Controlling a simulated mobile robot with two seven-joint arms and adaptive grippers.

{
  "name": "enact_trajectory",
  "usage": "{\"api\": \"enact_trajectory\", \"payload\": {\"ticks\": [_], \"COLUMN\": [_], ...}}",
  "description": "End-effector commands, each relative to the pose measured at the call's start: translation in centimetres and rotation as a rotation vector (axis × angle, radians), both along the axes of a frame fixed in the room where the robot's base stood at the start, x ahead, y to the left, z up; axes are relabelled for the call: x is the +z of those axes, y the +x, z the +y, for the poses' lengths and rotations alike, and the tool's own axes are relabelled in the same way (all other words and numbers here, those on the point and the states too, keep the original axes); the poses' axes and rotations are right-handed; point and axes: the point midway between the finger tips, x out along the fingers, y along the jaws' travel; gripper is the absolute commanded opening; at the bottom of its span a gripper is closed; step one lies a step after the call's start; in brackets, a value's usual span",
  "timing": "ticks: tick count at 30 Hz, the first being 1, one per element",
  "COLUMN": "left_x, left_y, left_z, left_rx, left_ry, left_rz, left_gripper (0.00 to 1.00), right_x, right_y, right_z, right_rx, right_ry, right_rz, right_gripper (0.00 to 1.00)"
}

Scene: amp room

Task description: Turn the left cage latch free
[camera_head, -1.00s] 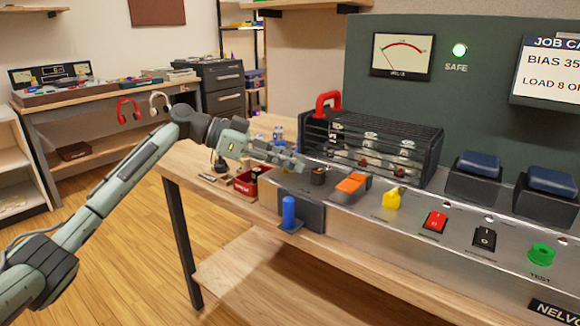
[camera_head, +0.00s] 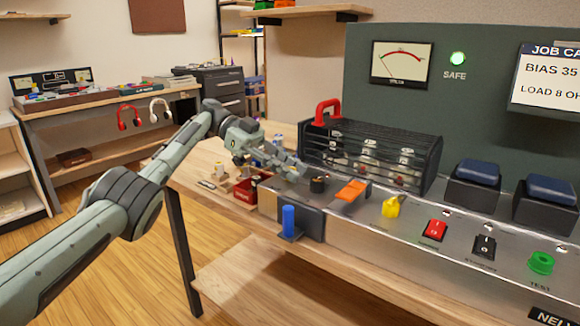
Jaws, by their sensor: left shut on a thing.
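The black wire cage (camera_head: 372,152) with a red handle (camera_head: 326,111) stands on the metal deck at the back, with glass tubes inside. My left gripper (camera_head: 297,170) is at the cage's lower left front corner. Its fingers are shut on what looks like the left cage latch, which they hide almost wholly; I cannot tell how far the latch is turned. My right gripper is not in view.
A black knob (camera_head: 318,184) and an orange lever (camera_head: 352,190) lie just right of the fingertips. A blue peg (camera_head: 289,221) stands below them. A yellow knob (camera_head: 391,207) and red switch (camera_head: 435,230) follow rightward. A red box (camera_head: 246,190) stands left on the bench.

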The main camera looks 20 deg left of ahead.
Motion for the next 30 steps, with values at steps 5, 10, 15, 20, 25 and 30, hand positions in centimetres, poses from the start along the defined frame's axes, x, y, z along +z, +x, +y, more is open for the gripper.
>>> {"api": "enact_trajectory", "payload": {"ticks": [5,10,15,20,25,30], "left_x": [-0.18,-0.25,-0.3,-0.34,-0.37,-0.24], "left_y": [-0.04,-0.06,-0.08,-0.08,-0.08,-0.04], "left_z": [0.04,0.03,0.08,0.09,0.1,0.08], "left_rx": [-0.026,-0.038,-0.04,-0.04,-0.04,-0.039], "left_ry": [0.004,0.004,0.005,0.005,0.006,0.004], "left_rz": [0.006,0.005,0.006,0.006,0.007,0.005], "left_gripper": [0.0,0.0,0.0,0.0,0.3,0.43], "right_x": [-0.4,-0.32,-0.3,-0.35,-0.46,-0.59], "right_y": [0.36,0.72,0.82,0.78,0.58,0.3], "right_z": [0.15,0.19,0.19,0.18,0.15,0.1], "right_rx": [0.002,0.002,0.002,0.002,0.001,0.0], "right_ry": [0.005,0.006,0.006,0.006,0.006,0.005], "right_rz": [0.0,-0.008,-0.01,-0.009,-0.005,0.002], "right_gripper": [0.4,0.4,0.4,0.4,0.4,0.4]}}
